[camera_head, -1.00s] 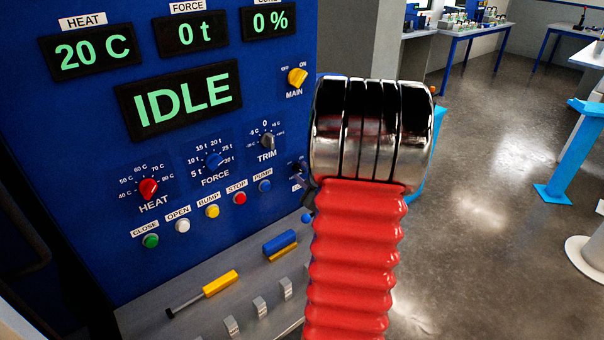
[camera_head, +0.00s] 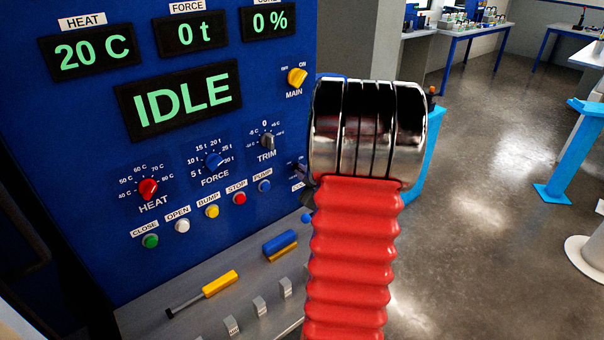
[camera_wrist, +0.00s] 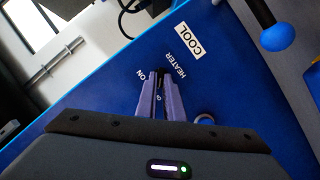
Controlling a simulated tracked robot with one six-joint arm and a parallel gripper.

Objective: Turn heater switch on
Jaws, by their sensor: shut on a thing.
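In the wrist view, the heater switch sits under the HEATER label (camera_wrist: 175,65) on a blue panel, with the ON mark (camera_wrist: 140,75) beside it. My gripper (camera_wrist: 161,76) has its two fingers close together there, shut on the switch. The fingers hide nearly all of the switch, so its position cannot be told. The HEAT display (camera_head: 90,50) reads 20 C and the large status display (camera_head: 180,98) reads IDLE.
A blue ball knob (camera_wrist: 277,37) and the COOL label (camera_wrist: 190,41) are near my fingers. The blue panel also carries a yellow MAIN knob (camera_head: 297,78), a red HEAT knob (camera_head: 148,189) and several push buttons. Open floor (camera_head: 490,180) lies right of my arm.

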